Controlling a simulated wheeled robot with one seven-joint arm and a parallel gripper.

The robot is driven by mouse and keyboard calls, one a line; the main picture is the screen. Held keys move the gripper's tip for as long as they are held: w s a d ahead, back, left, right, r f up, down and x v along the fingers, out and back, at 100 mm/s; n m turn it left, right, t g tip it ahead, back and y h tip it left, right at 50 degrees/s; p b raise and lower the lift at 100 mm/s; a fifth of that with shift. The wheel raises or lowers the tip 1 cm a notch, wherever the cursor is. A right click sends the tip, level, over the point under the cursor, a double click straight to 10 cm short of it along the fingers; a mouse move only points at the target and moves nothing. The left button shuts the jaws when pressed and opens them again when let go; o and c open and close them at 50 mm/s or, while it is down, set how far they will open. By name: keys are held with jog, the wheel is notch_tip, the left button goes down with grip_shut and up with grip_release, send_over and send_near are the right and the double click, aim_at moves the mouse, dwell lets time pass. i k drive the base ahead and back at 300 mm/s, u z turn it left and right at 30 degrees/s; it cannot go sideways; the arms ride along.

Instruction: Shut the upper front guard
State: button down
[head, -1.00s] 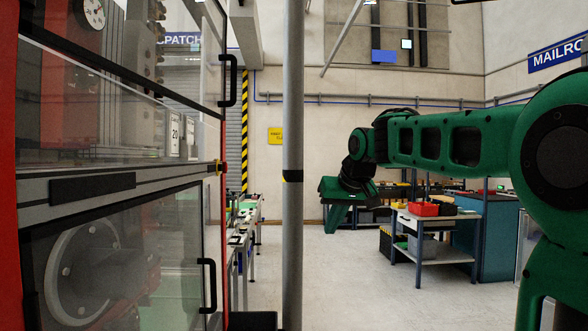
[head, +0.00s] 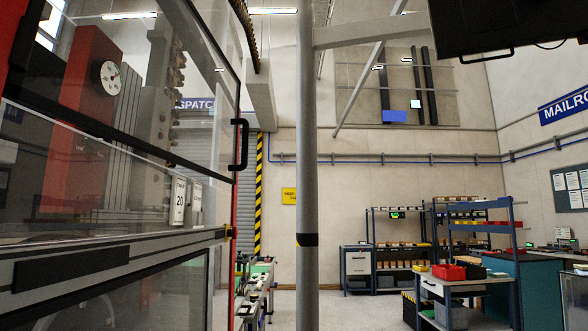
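The upper front guard (head: 140,110) is a clear panel in a black frame on the red machine at the left of the head view. Its black upright handle (head: 241,145) is at the right edge, near the lower corner. The guard's lower black edge lies above the grey crossbeam (head: 150,247), with a tall gap between them, so the guard appears raised. A dial and white tags marked 20 show behind the front. Part of the guard is cut off by the picture's top and left edges. My gripper is not in view.
A grey post (head: 307,170) stands just right of the machine. A lower clear panel (head: 130,295) is below the crossbeam. A dark box-like object (head: 500,30) hangs at the top right. Shelves and a work table (head: 465,285) are farther back, with open floor before them.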

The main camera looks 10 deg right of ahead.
aim_at(13, 91)
jog(key=z, duration=0.2)
jog(key=k, duration=0.95)
jog(key=u, duration=0.6)
jog(key=i, duration=1)
jog(key=z, duration=0.05)
